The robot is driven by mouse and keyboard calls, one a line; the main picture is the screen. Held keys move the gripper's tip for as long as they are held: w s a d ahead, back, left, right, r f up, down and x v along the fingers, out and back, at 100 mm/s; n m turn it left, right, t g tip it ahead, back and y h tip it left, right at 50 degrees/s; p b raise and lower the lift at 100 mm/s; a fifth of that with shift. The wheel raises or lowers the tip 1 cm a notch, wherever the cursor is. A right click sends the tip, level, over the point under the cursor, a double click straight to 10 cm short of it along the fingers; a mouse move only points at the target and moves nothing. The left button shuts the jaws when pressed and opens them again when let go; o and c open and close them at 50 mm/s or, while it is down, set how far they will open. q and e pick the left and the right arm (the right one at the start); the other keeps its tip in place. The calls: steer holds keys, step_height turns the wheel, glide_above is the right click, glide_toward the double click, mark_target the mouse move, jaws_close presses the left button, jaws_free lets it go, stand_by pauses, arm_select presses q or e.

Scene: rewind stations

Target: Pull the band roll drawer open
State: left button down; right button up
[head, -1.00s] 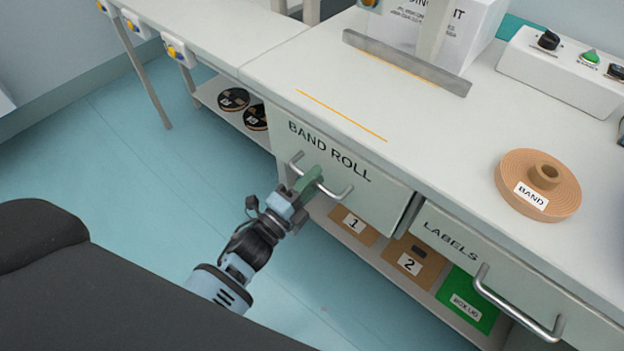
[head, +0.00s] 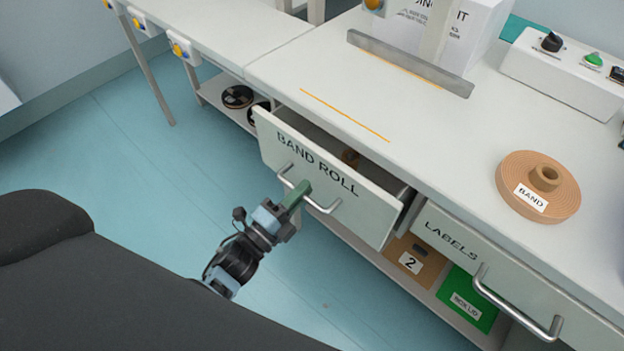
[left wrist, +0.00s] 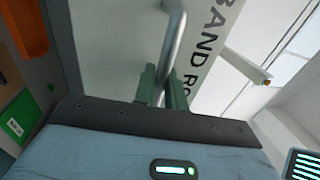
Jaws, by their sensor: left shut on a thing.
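The band roll drawer (head: 350,205), a pale front lettered BAND ROLL, stands partly open under the bench in the head view. My left gripper (head: 301,192) is shut on the drawer's metal bar handle (head: 325,209). In the left wrist view the green fingers (left wrist: 160,88) are on either side of the handle (left wrist: 173,40), and the drawer front (left wrist: 115,45) is close ahead. My right gripper is not in view.
The LABELS drawer (head: 447,240) with its own handle is shut at the right. A tan band roll (head: 537,186) lies on the bench top (head: 420,130). A shelf below holds a brown box (head: 415,262) and a green box (head: 467,298). Open floor (head: 130,170) lies at the left.

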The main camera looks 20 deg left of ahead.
arm_select(q)
steer(key=r+p+v, duration=0.1)
steer(key=r+v, duration=0.1)
steer(key=v, duration=0.8)
steer(key=r+v, duration=0.2)
steer(key=v, duration=0.9)
steer(key=shift+s+a+p, duration=0.2)
steer(key=shift+s+p, duration=0.15)
steer(key=shift+s, duration=0.3)
steer(key=c, duration=1.5)
jaws_free()
steer(key=shift+c, duration=0.2)
